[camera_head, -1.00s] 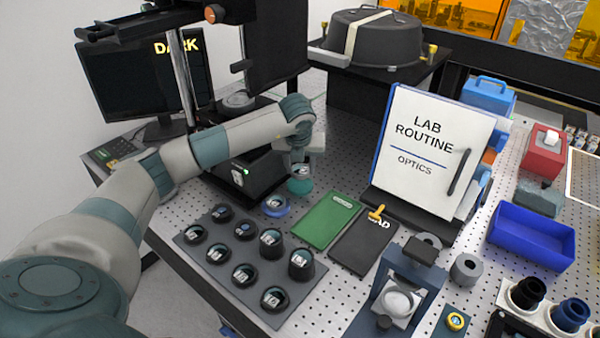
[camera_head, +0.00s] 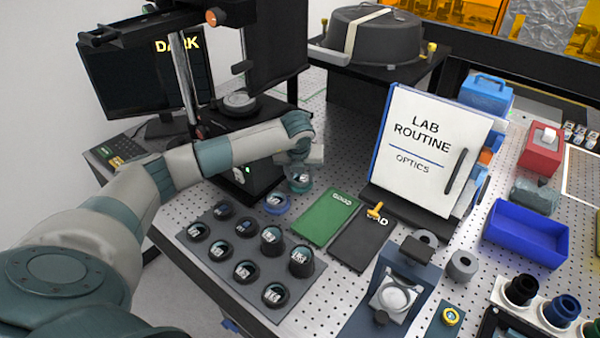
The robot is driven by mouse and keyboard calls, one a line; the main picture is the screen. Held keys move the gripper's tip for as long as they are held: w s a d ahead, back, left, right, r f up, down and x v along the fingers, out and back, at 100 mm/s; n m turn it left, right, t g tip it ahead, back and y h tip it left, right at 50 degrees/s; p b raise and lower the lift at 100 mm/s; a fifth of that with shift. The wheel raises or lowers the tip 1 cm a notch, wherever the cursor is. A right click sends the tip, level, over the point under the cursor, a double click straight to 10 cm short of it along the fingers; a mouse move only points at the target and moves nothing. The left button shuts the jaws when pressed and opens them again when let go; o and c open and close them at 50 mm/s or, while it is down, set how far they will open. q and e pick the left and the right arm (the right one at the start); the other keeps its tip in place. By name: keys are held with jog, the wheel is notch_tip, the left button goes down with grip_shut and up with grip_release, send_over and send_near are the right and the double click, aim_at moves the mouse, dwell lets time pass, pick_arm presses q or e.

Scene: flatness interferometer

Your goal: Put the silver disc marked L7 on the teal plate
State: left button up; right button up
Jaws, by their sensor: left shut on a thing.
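My left gripper (camera_head: 299,161) reaches in over the middle of the bench. It is shut on a small silver disc (camera_head: 301,177) held below its fingers. The mark on this disc is too small to read for sure. The teal plate (camera_head: 300,188) shows just under the disc, mostly covered by it. I cannot tell whether the disc touches the plate. My right gripper is out of view.
A grey rack (camera_head: 220,267) with several dark-ringed discs lies at the front left. A blue-ringed disc (camera_head: 277,203) stands beside it.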

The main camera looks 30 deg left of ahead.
pick_arm(q)
jog(key=shift+f, duration=0.15)
jog(key=o, duration=1.1)
